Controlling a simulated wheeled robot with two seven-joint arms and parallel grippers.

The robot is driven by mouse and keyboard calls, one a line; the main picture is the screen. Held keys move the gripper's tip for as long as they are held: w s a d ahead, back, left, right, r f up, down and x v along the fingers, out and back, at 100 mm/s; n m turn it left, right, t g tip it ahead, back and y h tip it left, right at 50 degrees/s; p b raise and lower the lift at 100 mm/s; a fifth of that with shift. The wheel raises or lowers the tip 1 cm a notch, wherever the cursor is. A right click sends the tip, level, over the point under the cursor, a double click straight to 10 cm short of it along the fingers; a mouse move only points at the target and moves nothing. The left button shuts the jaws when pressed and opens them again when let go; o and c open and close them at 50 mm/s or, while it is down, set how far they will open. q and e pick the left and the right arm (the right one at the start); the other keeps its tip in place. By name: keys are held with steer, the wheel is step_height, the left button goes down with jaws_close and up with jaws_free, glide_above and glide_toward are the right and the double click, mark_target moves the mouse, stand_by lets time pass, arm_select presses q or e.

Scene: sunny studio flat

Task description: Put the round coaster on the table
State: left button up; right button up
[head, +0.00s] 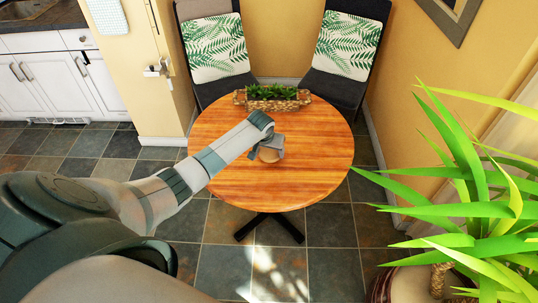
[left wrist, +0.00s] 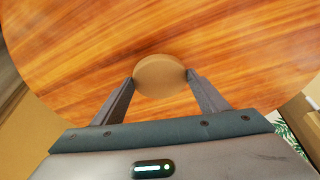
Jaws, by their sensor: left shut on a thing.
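The round coaster (left wrist: 160,76) is a plain tan disc. In the left wrist view it sits between the two fingertips of my left gripper (left wrist: 160,80), which is shut on it. In the head view the coaster (head: 269,155) shows partly below my left gripper (head: 270,148), over the middle of the round wooden table (head: 315,165). I cannot tell whether the coaster touches the tabletop or is held just above it. My right gripper is in neither view.
A planter with green leaves (head: 272,104) stands at the table's back edge. Two chairs with leaf-print cushions (head: 216,48) (head: 348,46) stand behind the table. A large leafy plant (head: 470,190) is at the right. The tabletop around the coaster is clear.

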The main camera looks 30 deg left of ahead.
mark_target(269, 155)
arm_select(q)
steer(key=shift+f, duration=1.35)
steer(key=shift+f, duration=0.1)
steer(key=o, duration=1)
steer(key=shift+f, duration=0.1)
steer(key=shift+o, duration=0.2)
steer(key=v, duration=1.2)
